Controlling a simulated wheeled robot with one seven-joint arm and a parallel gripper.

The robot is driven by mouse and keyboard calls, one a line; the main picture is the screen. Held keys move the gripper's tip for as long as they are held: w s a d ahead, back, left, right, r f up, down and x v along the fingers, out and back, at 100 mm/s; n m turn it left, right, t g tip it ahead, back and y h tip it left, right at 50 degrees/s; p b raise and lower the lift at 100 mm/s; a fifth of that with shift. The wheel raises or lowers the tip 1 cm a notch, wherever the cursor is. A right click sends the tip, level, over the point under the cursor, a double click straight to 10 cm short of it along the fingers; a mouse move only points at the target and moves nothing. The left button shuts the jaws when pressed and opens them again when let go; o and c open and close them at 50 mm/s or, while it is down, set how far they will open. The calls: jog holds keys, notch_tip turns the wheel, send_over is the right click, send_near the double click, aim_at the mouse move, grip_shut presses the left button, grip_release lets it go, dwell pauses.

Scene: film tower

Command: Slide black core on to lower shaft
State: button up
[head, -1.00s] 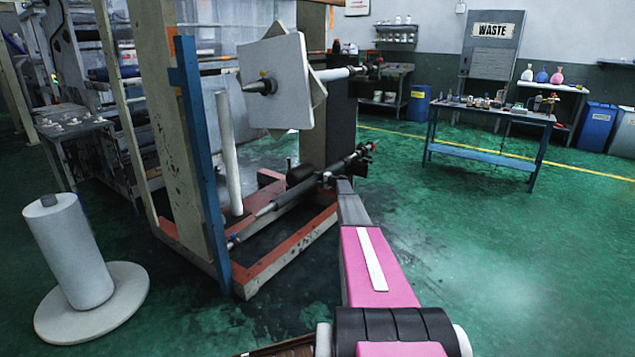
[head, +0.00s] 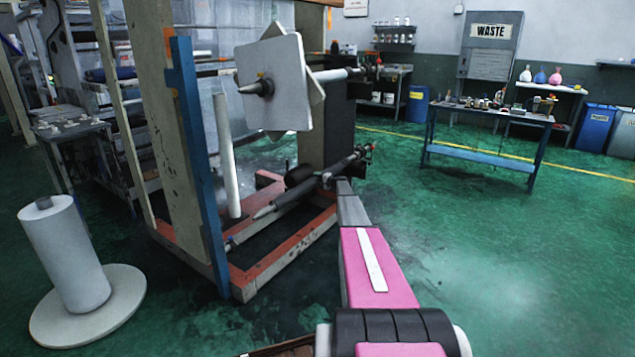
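The lower shaft (head: 265,211) has a pale pointed tip and sits low in the film tower's frame, sloping from lower left up to the right. A dark cylindrical length (head: 295,195) lies along it; I cannot tell whether this is the black core or part of the shaft. A dark rounded shape (head: 298,176) shows just behind it. My pink and grey arm reaches forward from the bottom of the view. My gripper (head: 326,180) is at its far end, small and close beside the dark length. Its fingers are too small to tell open from shut.
An upper shaft with white square plates (head: 272,85) juts out above. A blue upright (head: 198,165) and orange base rails (head: 285,255) flank the lower shaft. A white tube (head: 224,155) stands behind. A white roll on a round base (head: 88,308) is at left. Floor on the right is clear.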

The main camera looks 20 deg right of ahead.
jog(key=shift+w+d, duration=0.1)
jog(key=o, duration=1.7)
jog(key=shift+c, duration=0.2)
jog(key=shift+d, duration=0.1)
jog(key=v, duration=1.1)
jog(key=s+a+n+g+h, duration=0.2)
jog(key=s+a+n+g, duration=0.5)
jog(key=s+a, duration=2.55)
jog(key=s+a+r+n+g+h, duration=0.1)
jog(key=s+a+g+h, duration=0.1)
jog(key=s, duration=1.1)
jog(key=s+a+r+n+g+h, duration=0.1)
jog(key=s+a+r+g+h, duration=0.1)
jog(key=s, duration=1.1)
jog(key=s+a+r+n+g+h, duration=0.1)
jog(key=s+a, duration=0.5)
jog(key=s, duration=0.7)
jog(key=g+h, duration=0.1)
jog(key=h, duration=0.1)
jog(key=shift+s+r+n+h, duration=0.3)
jog(key=shift+s+r+n, duration=0.05)
jog(key=shift+r+n, duration=0.05)
